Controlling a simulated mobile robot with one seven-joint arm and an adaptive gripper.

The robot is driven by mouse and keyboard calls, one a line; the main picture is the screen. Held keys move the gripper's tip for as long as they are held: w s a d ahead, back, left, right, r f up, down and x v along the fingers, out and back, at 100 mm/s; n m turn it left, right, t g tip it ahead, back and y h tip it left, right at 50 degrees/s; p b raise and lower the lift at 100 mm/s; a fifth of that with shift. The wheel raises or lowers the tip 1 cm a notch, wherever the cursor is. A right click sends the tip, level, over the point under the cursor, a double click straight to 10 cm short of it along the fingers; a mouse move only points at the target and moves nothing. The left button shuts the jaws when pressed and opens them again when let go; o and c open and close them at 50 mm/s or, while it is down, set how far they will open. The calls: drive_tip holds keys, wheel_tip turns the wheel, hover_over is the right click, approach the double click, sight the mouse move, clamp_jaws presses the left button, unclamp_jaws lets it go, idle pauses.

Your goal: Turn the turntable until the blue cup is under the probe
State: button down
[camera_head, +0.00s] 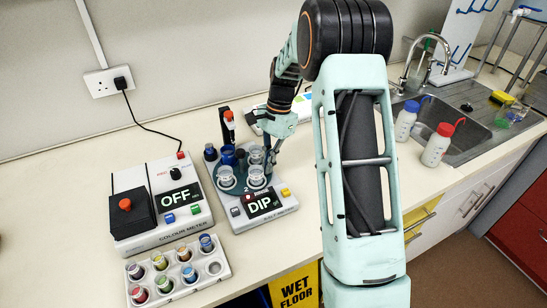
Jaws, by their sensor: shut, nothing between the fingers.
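The round turntable (243,184) sits on the meter with the DIP display (263,204). It carries several clear cups, one of them at the front (256,176), and a dark blue cup (228,156) at its back left. The probe (230,123), with a red top, hangs from a dark post behind the turntable. The blue cup appears just below the probe in the picture; I cannot tell whether it is exactly under it. My gripper (270,163) points down at the turntable's right side, shut and empty, close to a clear cup. Whether it touches is unclear.
Left stands the colour meter (158,205) reading OFF, with a vial rack (177,272) in front. A small dark pot (210,152) is left of the blue cup. Two bottles (437,145) stand by the sink (465,130) at right. Bench right of the turntable is partly hidden by my arm.

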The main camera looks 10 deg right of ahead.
sight(266, 178)
drive_tip(key=shift+s+a, duration=0.1)
idle(0.3)
drive_tip(key=shift+s+a+m, duration=0.15)
drive_tip(key=shift+s+m, duration=0.4)
drive_tip(key=shift+m, duration=0.35)
drive_tip(key=shift+s+a+m+t, duration=0.25)
drive_tip(key=shift+s+m, duration=0.15)
drive_tip(key=shift+m, duration=0.3)
drive_tip(key=shift+s+a+m+t, duration=0.25)
drive_tip(key=shift+s+m, duration=0.1)
drive_tip(key=shift+m, duration=0.35)
drive_tip(key=shift+d, duration=0.15)
